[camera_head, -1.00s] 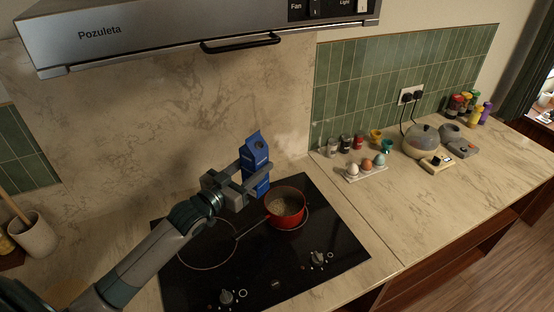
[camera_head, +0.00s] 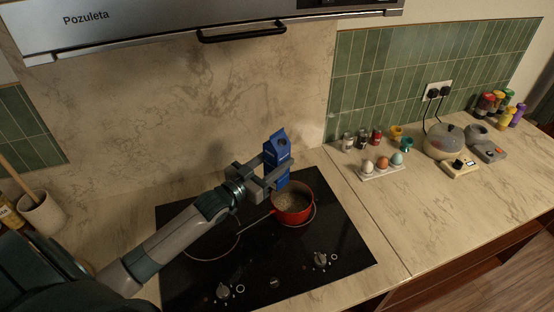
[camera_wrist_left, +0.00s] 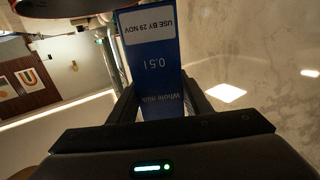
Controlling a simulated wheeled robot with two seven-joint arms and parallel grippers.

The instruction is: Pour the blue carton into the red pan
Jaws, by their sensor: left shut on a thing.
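Something pale lies inside the pan. My right gripper does not show.
The black hob (camera_head: 330,240) has knobs along its front. The range hood (camera_head: 130,30) hangs above. On the right counter are an egg tray (camera_head: 383,172), small jars and cups, a grey round pot (camera_head: 443,141) and bottles. The counter's front right is clear.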

